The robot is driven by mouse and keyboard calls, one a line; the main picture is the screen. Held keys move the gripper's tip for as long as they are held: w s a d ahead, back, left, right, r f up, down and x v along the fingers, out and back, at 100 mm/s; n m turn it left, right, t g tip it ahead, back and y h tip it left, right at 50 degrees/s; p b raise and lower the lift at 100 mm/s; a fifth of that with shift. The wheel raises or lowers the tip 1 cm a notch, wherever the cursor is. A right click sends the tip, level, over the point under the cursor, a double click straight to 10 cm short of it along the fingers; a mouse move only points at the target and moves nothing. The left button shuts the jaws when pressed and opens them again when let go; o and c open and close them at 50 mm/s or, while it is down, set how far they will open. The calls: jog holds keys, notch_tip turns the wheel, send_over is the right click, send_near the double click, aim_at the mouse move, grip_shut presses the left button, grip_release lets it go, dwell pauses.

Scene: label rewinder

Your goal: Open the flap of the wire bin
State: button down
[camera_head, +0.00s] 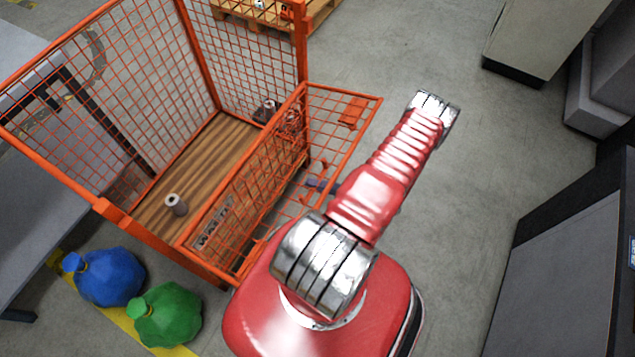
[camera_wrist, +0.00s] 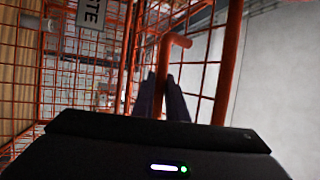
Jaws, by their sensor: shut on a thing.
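The orange wire bin (camera_head: 215,60) stands at the left in the head view, with a wooden floor inside. Its mesh flap (camera_head: 345,105) sticks outward from the front side, past the lower front panel (camera_head: 270,135). My gripper (camera_head: 318,186) is at the flap's outer side, partly hidden by my arm. In the wrist view, my gripper's dark fingers (camera_wrist: 161,97) are shut on an orange bent handle (camera_wrist: 165,58). Much of the flap's lower part is hidden by my arm.
A grey roll (camera_head: 176,204) stands on the bin floor. A blue bag (camera_head: 108,278) and a green bag (camera_head: 166,315) lie on the ground before the bin. A pallet (camera_head: 270,15) is at the back. Grey cabinets (camera_head: 580,260) stand at the right; floor between is clear.

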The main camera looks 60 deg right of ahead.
jog(key=shift+w+a, duration=0.1)
jog(key=shift+a, duration=0.15)
jog(key=c, duration=2.1)
grip_release()
jog(key=o, duration=0.3)
jog(key=shift+d, duration=0.15)
jog(key=shift+o, duration=0.2)
jog(key=v, duration=1.4)
